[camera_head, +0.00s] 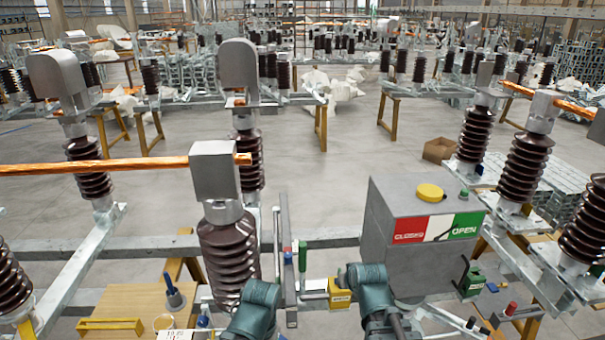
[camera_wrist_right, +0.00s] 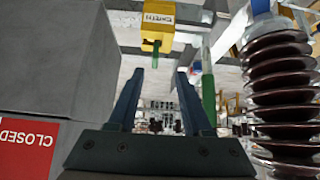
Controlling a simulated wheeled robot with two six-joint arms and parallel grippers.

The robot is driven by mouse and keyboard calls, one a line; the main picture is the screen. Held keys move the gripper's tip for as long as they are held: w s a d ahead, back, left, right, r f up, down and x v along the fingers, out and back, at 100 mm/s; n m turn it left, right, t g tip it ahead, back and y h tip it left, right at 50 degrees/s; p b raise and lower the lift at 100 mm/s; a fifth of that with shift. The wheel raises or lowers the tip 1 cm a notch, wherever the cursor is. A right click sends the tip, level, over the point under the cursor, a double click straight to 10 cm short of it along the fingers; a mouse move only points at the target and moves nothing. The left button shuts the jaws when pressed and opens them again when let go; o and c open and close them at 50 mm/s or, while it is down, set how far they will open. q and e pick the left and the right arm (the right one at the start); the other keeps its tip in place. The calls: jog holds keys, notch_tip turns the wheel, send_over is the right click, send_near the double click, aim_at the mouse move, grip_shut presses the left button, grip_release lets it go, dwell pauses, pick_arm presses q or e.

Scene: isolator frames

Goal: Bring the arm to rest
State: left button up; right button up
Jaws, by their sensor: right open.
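My right gripper (camera_wrist_right: 160,76) shows in the right wrist view with its two blue fingers apart and nothing between them. A yellow labelled block (camera_wrist_right: 158,22) with a small green part lies beyond the fingertips, apart from them. The block also shows in the head view (camera_head: 340,293), beside my right arm (camera_head: 368,288). My left arm (camera_head: 254,308) reaches in at the bottom of the head view, in front of a brown ribbed insulator (camera_head: 229,262). My left gripper is not visible.
A grey control box (camera_head: 415,228) with CLOSED and OPEN labels stands right of my right arm. A green-handled rod (camera_head: 302,257) is near the yellow block. A wooden board (camera_head: 130,305) lies lower left. A copper bar (camera_head: 100,166) crosses at left. Open floor lies behind.

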pick_arm(q)
notch_tip(320, 180, down, 10)
jog(key=b, duration=0.8)
jog(key=shift+r+b, duration=0.25)
jog(key=shift+b, duration=0.15)
pick_arm(e)
jog(key=s+a+f+n+g, duration=0.1)
jog(key=s+a+f+g, duration=0.3)
jog(key=s+a+f, duration=0.2)
jog(key=s+a+f+n+g+h, duration=0.1)
jog(key=s+a+f+g, duration=0.3)
jog(key=s, duration=0.7)
notch_tip(320, 180, down, 5)
jog(key=shift+s+a+r+n+h, duration=0.25)
jog(key=shift+a+n, duration=0.55)
jog(key=shift+a, duration=0.4)
pick_arm(q)
jog(key=shift+c, duration=0.3)
